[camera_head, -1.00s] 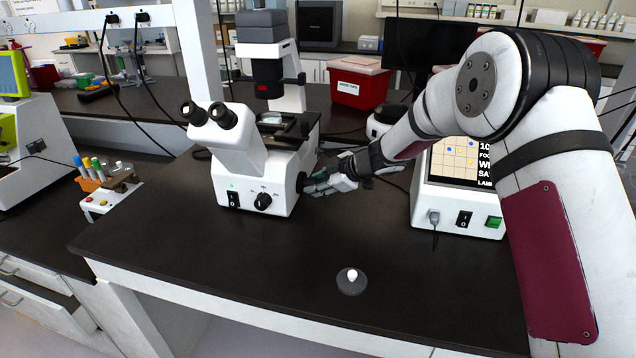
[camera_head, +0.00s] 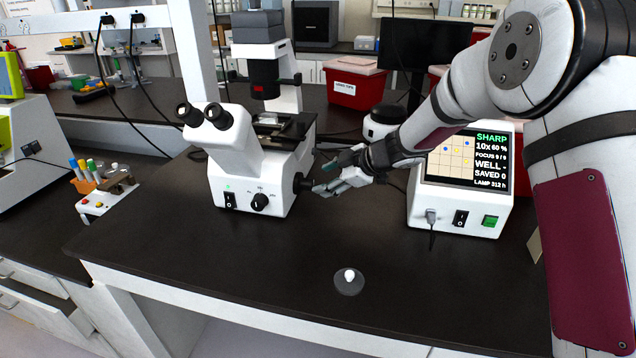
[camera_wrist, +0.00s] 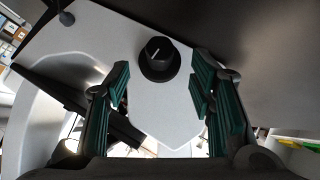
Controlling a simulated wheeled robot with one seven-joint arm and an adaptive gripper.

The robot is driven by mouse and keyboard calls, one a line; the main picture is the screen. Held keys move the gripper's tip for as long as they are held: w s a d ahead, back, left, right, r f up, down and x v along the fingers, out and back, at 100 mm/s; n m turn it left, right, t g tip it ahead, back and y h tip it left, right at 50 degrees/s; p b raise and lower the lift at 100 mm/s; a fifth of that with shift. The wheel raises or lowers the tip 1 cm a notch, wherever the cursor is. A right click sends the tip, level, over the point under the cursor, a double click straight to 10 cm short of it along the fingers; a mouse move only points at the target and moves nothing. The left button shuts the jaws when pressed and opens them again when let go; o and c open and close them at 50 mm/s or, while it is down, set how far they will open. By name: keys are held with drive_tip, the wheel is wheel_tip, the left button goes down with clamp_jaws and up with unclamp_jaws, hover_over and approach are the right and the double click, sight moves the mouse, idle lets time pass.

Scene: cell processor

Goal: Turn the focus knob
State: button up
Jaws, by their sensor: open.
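The white microscope (camera_head: 238,165) stands on the dark bench, left of the middle in the head view. Its focus knob (camera_head: 303,183) is a dark round knob on the right side of the base.
A grey puck with a white knob (camera_head: 349,281) lies near the bench's front edge. A red bin (camera_head: 356,82) stands behind. The front bench is mostly clear.

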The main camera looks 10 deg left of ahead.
drive_tip(key=v, duration=0.6)
drive_tip(key=shift+d, duration=0.15)
drive_tip(key=shift+r, duration=0.15)
idle(1.8)
drive_tip(key=s+d+r+m+t+h, duration=0.2)
drive_tip(key=d+r+m+t+h, duration=0.5)
drive_tip(key=d+r, duration=0.85)
drive_tip(key=s+d+r+m+h, duration=0.2)
drive_tip(key=s+d+r+m, duration=0.1)
drive_tip(key=s+d+m, duration=0.25)
drive_tip(key=s+d+f+m+g+h, duration=0.1)
drive_tip(key=s+d+m+g+h, duration=0.4)
drive_tip(key=s, duration=0.9)
drive_tip(key=s+a+f+m+g+y, duration=0.1)
drive_tip(key=s+f+y, duration=0.1)
drive_tip(key=s, duration=0.7)
drive_tip(key=s+a+f+m+g+y, duration=0.1)
drive_tip(key=s+f, duration=0.3)
drive_tip(key=s, duration=0.6)
drive_tip(key=shift+f+g+y, duration=0.3)
drive_tip(key=shift+f+y, duration=0.05)
drive_tip(key=shift+y, duration=0.55)
drive_tip(key=shift+a, duration=0.1)
